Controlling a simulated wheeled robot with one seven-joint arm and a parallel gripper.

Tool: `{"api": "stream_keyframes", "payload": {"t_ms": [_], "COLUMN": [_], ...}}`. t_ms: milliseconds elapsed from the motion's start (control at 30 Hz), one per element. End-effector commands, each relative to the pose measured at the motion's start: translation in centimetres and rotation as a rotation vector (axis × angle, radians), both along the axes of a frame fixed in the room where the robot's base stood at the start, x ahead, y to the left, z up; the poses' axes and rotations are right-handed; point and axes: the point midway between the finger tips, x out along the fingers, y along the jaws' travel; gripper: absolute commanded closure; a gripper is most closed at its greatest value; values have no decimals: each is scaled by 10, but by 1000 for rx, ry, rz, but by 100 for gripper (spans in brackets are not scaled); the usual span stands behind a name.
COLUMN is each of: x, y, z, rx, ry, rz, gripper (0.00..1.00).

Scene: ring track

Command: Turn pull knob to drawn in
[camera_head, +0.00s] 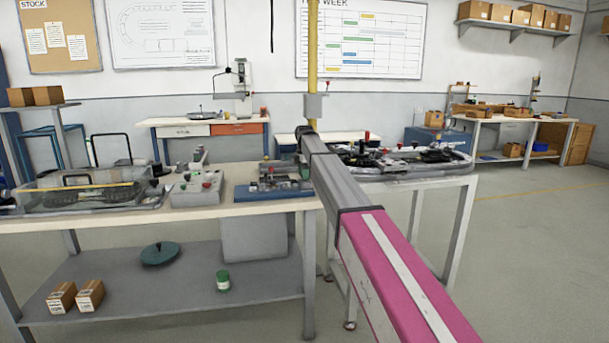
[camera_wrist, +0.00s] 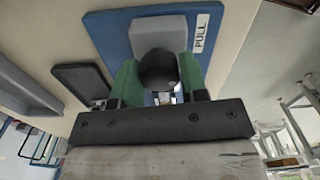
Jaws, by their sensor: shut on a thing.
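The pull knob (camera_wrist: 159,71) is a dark, round ball in front of a grey block (camera_wrist: 158,33) on a blue plate (camera_wrist: 108,35). A white PULL label (camera_wrist: 201,33) sits beside the block. My gripper (camera_wrist: 158,80) has its two green fingers on either side of the knob and is shut on it. How far the knob stands out from the block is hard to tell. In the head view the blue plate (camera_head: 265,193) lies at the right end of the workbench (camera_head: 120,219); my arm hides the knob there.
A grey control box (camera_head: 195,190) and a clear-covered ring track (camera_head: 85,190) stand left of the plate. A dark flat piece (camera_wrist: 82,80) lies close beside the plate. A second table with the track (camera_head: 410,165) stands right of my arm. Open floor lies to the right.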

Motion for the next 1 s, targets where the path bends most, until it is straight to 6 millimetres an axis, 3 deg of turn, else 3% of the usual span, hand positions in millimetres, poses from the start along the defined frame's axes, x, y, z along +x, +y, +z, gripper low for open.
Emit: {"api": "stream_keyframes", "payload": {"t_ms": [1000], "x": [2], "y": [0], "z": [0], "rx": [1], "ry": [0], "rz": [-965], "gripper": [84]}}
